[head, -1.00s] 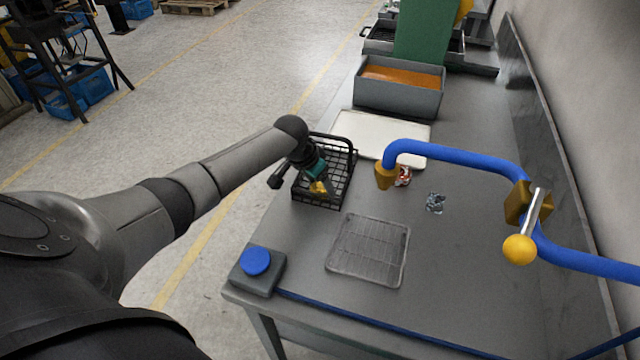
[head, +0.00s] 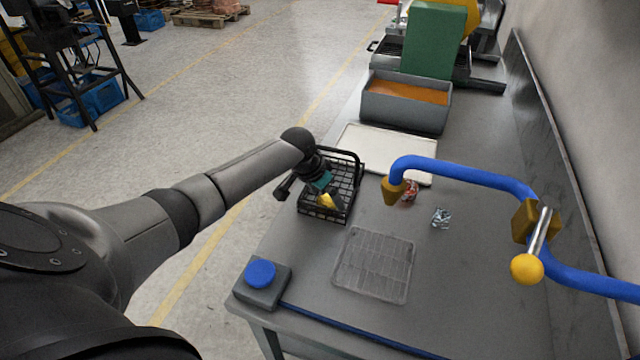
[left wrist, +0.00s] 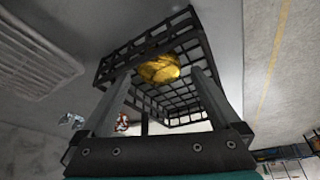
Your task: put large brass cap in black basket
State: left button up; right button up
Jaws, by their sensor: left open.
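The large brass cap (head: 328,201) is a shiny yellow piece at the black wire basket (head: 344,212). In the left wrist view the cap (left wrist: 160,68) shows beyond my finger tips, against the basket's mesh (left wrist: 183,44). My left gripper (left wrist: 160,78) is open, its two dark fingers spread on either side of the cap in that picture and pointing into the basket. I cannot tell whether the cap touches the basket floor. The arm and teal gripper body hide part of the basket in the head view. My right gripper is not in view.
A wire rack (head: 374,264) lies on the grey table in front of the basket. A white tray (head: 420,178) and grey bin (head: 405,110) stand behind. A blue pipe (head: 470,176) arches over the table at right. A crumpled silvery piece (head: 440,218) lies nearby.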

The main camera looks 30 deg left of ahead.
pick_arm(q)
jog(key=p+v, duration=0.3)
jog(key=v, duration=0.8)
jog(key=shift+r, duration=0.35)
